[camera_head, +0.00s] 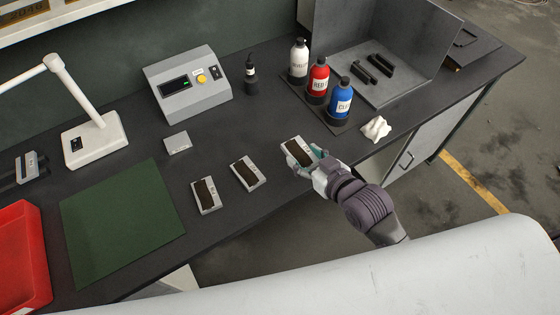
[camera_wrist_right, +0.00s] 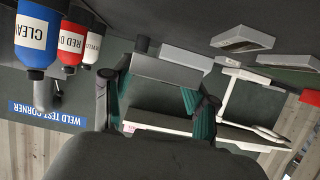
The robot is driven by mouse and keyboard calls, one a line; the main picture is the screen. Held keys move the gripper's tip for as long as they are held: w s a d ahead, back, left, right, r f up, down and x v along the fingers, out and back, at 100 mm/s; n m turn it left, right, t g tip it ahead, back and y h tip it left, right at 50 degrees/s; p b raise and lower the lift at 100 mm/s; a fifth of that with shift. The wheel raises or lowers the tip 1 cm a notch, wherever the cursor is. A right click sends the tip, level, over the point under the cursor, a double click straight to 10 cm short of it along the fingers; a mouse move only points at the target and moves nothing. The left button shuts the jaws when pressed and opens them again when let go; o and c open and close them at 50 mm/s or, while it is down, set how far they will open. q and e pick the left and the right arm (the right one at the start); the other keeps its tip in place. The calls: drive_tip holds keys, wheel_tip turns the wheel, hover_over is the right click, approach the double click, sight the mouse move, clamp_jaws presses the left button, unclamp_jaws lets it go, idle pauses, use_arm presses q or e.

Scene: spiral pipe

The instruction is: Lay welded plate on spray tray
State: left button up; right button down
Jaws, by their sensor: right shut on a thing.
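My right gripper (camera_head: 314,166) is shut on a welded plate (camera_head: 298,151), a pale plate with a dark brown strip. It holds the plate above the bench's front edge, in front of the bottles. In the right wrist view the plate (camera_wrist_right: 166,70) sits between the fingers. The spray tray (camera_head: 400,90) is a grey metal surface at the back right, with upright walls behind it. Two black bars (camera_head: 375,66) lie on it. The plate is apart from the tray. My left gripper is out of view.
White, red (camera_head: 318,80) and blue (camera_head: 341,101) bottles stand on a dark pad between plate and tray. A crumpled white cloth (camera_head: 376,128) lies right of them. Two similar plates (camera_head: 206,195) (camera_head: 247,173), a green mat (camera_head: 120,222) and a grey device (camera_head: 188,83) are to the left.

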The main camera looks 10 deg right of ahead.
sight(285, 169)
drive_tip(key=w+a+f, duration=0.1)
drive_tip(key=w+a, duration=0.1)
drive_tip(key=w+a+f, duration=0.1)
drive_tip(key=a, duration=0.1)
drive_tip(key=shift+w+f, duration=0.35)
drive_tip(key=shift+f+p, duration=0.45)
drive_tip(key=shift+f, duration=1.7)
drive_tip(key=c, duration=0.8)
unclamp_jaws()
drive_tip(key=shift+f, duration=0.3)
drive_tip(key=o, duration=0.5)
drive_tip(key=shift+r, duration=0.2)
drive_tip(key=b+v, duration=0.1)
drive_tip(key=v, duration=1.1)
